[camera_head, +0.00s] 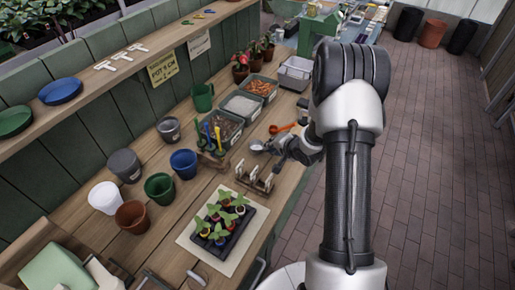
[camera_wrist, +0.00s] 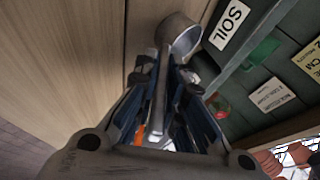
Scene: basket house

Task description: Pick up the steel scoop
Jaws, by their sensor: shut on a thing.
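The steel scoop (camera_head: 257,146) shows in the head view as a small grey bowl at the left of my gripper (camera_head: 277,146), over the right part of the wooden bench. In the wrist view the scoop's round bowl (camera_wrist: 180,38) extends beyond my fingertips. Its straight handle runs back between the two blue-black fingers of my gripper (camera_wrist: 165,85). My gripper is shut on that handle. The handle's far end is hidden by the gripper body. I cannot tell whether the scoop touches the bench.
An orange scoop (camera_head: 282,128) lies just behind my gripper. Bins with soil (camera_head: 222,132), white grains (camera_head: 243,106) and orange bits (camera_head: 262,87) stand behind. A wooden rack (camera_head: 254,178) and a seedling tray (camera_head: 222,222) stand in front. Pots (camera_head: 158,186) stand left.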

